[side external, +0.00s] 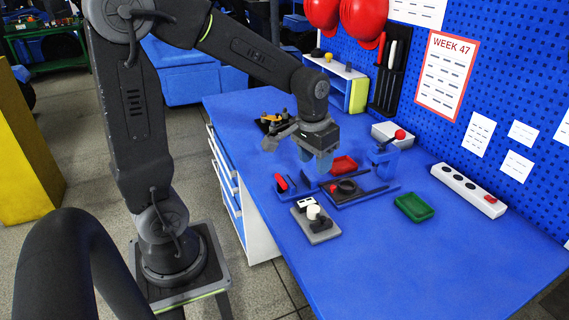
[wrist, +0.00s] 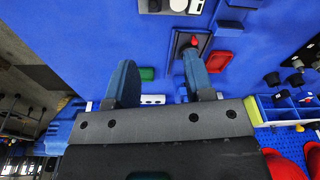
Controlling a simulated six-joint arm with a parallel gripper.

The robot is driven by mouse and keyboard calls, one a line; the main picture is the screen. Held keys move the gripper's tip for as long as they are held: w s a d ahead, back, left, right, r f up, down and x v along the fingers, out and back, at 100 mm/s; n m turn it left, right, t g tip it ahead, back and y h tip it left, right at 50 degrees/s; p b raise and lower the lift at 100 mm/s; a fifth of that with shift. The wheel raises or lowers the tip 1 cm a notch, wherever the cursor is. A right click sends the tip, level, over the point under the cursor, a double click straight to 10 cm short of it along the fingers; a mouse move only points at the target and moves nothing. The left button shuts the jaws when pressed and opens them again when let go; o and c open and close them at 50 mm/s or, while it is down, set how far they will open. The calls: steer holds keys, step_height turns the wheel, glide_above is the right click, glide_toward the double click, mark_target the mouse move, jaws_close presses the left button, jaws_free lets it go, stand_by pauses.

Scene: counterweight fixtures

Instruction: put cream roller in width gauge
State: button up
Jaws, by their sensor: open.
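A short cream cylinder (side external: 313,212), which looks like the cream roller, stands upright on a grey plate fixture (side external: 322,236) at the bench's near edge. A white block with dark marks sits beside it. This fixture is cut off at the top of the wrist view (wrist: 170,11). I cannot tell for sure which fixture is the width gauge. My gripper (side external: 317,163) hangs above the bench, behind and above the cream cylinder and apart from it. In the wrist view its two blue fingers (wrist: 158,60) are spread wide with nothing between them.
A white power strip (side external: 468,190) lies by the pegboard. The front right bench is clear.

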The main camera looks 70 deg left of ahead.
steer(key=s+d+r+m+t, duration=0.1)
steer(key=s+d+r+t, duration=0.1)
steer(key=s, duration=0.4)
steer(key=s+d+r+m+t, duration=0.1)
steer(key=s+d+r+t, duration=0.1)
steer(key=s+d+r, duration=0.3)
steer(key=shift+s+d+r+m, duration=0.2)
steer(key=shift+s+d+m, duration=0.2)
steer(key=shift+s+d, duration=0.45)
